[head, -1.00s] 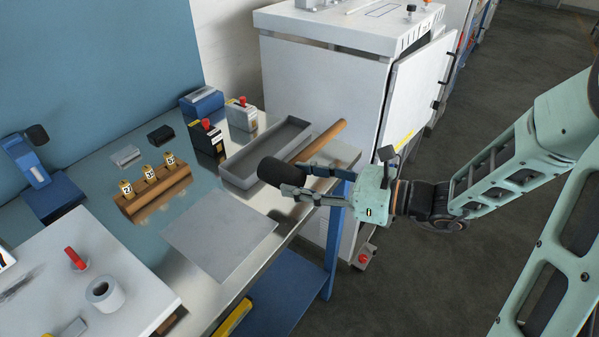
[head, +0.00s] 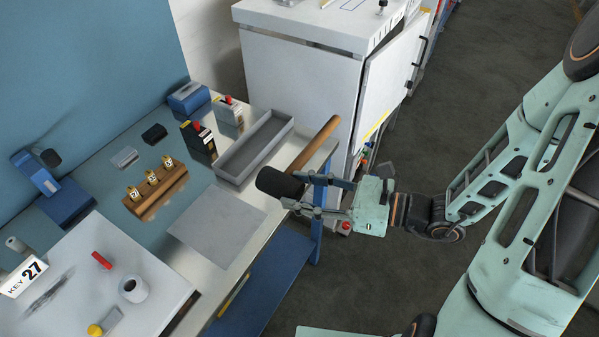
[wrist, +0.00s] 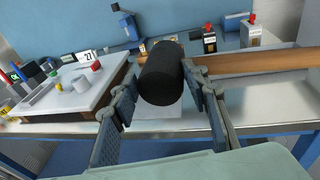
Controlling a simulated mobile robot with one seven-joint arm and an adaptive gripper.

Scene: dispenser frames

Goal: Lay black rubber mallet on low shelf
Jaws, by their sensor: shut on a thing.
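The rubber mallet has a black head (head: 277,183) and a wooden handle (head: 318,142). My gripper (head: 296,191) is shut on the black head, which sits between the two fingers. The handle points away toward the white cabinet. The mallet is held over the front edge of the workbench, above the bench top's height. In the wrist view the black head (wrist: 161,75) fills the space between the fingers and the handle (wrist: 260,62) runs right. The low shelf (head: 262,282) is the blue board under the bench; part of it is hidden by the bench top.
A grey tray (head: 232,177) and a flat grey plate (head: 215,225) lie on the bench. A wooden block (head: 160,204) with several small cylinders stands behind. A white cabinet (head: 295,90) stands beyond. A yellow object (head: 233,296) lies at the shelf's left. Floor right is open.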

